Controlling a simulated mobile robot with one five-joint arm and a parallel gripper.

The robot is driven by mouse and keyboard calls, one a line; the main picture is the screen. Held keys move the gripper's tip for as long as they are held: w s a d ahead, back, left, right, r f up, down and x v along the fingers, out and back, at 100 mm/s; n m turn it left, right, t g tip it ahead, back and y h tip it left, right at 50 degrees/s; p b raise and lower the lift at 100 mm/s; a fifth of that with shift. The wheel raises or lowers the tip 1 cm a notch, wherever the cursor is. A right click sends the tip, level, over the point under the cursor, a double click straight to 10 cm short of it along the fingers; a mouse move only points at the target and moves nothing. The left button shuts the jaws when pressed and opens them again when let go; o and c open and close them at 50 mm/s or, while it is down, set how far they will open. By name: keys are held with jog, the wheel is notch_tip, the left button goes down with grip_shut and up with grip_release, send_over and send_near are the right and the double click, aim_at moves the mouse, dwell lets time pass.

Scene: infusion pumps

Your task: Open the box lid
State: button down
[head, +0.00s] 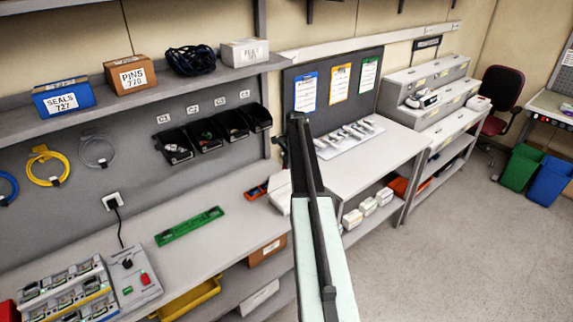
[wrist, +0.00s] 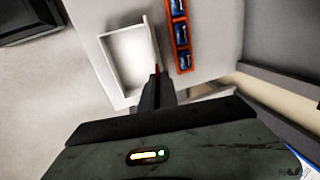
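A white box (wrist: 131,58) with raised walls and a pale inside lies ahead of my gripper (wrist: 156,76) in the wrist view. My gripper's dark fingers are close together at the box's right wall. I cannot tell whether they touch it, and a small red spot shows at their tips. No separate lid can be made out. In the head view a white box (head: 281,192) shows on the bench, mostly hidden behind my arm. My gripper's fingers cannot be made out there.
An orange tray (wrist: 180,35) with blue items lies right of the box; it also shows in the head view (head: 257,190). A green tray (head: 189,226) and a pump fixture (head: 68,290) are on the bench (head: 190,255). Black bins (head: 205,134) hang above. The floor (head: 440,250) at right is clear.

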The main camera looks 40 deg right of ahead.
jog(key=c, duration=1.6)
grip_release()
jog(key=p+v, duration=0.5)
jog(key=v, duration=0.1)
jog(key=p+v, duration=0.3)
jog(key=shift+s+f+p, duration=0.1)
jog(key=shift+s+p, duration=0.2)
jog(key=shift+s, duration=0.05)
